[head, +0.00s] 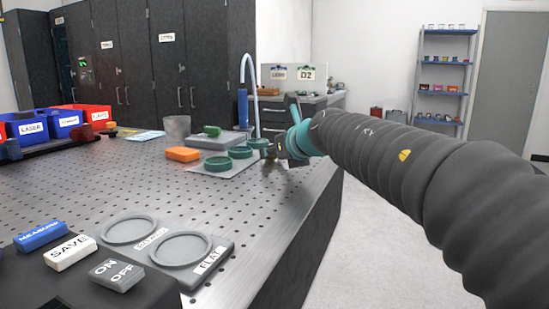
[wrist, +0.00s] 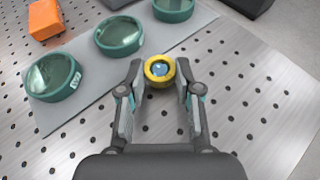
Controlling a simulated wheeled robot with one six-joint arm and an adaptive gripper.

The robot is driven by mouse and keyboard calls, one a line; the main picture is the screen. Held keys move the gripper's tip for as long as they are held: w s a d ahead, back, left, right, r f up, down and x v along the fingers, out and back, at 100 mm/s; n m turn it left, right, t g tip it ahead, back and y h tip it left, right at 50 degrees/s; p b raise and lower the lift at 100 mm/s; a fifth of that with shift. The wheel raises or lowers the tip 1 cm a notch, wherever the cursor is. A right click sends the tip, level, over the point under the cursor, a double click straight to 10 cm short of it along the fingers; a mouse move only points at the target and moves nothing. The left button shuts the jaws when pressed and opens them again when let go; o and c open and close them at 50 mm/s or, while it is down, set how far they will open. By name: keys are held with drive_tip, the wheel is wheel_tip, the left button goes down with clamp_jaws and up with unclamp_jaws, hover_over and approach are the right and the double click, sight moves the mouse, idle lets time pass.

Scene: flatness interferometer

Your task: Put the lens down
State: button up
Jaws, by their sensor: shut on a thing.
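In the wrist view, my gripper (wrist: 159,82) is shut on a small lens in a yellow ring (wrist: 160,64) with blue-tinted glass. The ring sits between the fingertips, over the perforated metal table close to the grey mat (wrist: 100,84). I cannot tell whether it touches the table. In the head view, my gripper (head: 272,157) is at the far right edge of the table, and the lens is hard to make out there. Several green-rimmed lenses lie on the mat, one of them left of my gripper (wrist: 119,36).
An orange block (wrist: 45,19) lies by the mat. In the head view, red and blue bins (head: 62,118) stand at the left, and a grey holder with two round recesses (head: 222,243) is in front. Bare perforated table (head: 110,170) lies between. The table edge is close to my gripper.

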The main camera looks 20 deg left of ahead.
drive_tip(key=shift+f, duration=0.2)
drive_tip(key=o, duration=1)
drive_tip(key=shift+r, duration=0.1)
drive_tip(key=shift+s+d+r, duration=0.1)
drive_tip(key=shift+s+d, duration=0.05)
drive_tip(key=shift+d, duration=0.05)
drive_tip(key=v, duration=1.1)
drive_tip(key=shift+s+d, duration=0.15)
drive_tip(key=shift+d, duration=0.05)
